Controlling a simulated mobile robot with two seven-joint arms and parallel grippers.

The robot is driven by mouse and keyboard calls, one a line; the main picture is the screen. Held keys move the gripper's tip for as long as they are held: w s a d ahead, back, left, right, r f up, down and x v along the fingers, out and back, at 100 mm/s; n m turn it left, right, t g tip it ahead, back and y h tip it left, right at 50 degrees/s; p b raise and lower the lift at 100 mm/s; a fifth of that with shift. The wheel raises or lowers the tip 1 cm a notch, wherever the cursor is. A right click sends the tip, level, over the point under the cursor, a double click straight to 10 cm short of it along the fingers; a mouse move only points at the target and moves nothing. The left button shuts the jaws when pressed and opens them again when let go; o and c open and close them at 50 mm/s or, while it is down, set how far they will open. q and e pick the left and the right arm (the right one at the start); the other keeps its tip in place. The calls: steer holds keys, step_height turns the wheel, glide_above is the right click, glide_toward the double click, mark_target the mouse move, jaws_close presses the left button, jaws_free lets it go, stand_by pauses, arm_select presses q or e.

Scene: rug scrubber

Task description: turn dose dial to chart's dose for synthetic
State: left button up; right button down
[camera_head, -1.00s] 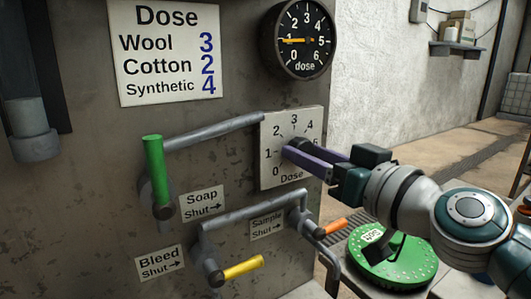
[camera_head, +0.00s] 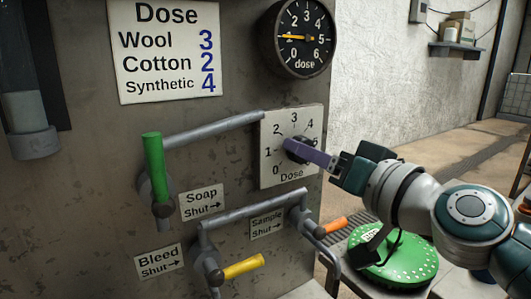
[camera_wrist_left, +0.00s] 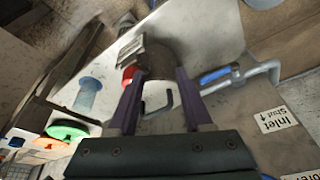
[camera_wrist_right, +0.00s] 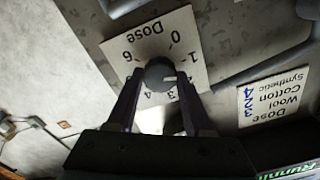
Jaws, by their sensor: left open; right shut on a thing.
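The white dose chart (camera_head: 168,50) reads Wool 3, Cotton 2, Synthetic 4. The dose dial plate (camera_head: 270,172) has numbers from 0 to 6 around a dark knob. My right gripper (camera_head: 300,148) is shut on that knob, and its purple fingers partly cover the plate. In the right wrist view the knob (camera_wrist_right: 160,72) sits between the fingertips, with a pale mark on its side towards the 1 and 2. The round dose gauge (camera_head: 300,40) has its yellow needle at 1. My left gripper (camera_wrist_left: 155,85) is open, away from the dial.
A green round pad (camera_head: 398,265) lies below my right arm. Pipes run along the panel.

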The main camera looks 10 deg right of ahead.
steer(key=m+p, duration=0.2)
steer(key=m, duration=2.2)
stand_by(0.3)
steer(key=shift+c, duration=1.4)
jaws_free()
steer(key=shift+f, duration=0.1)
steer(key=shift+s, duration=0.1)
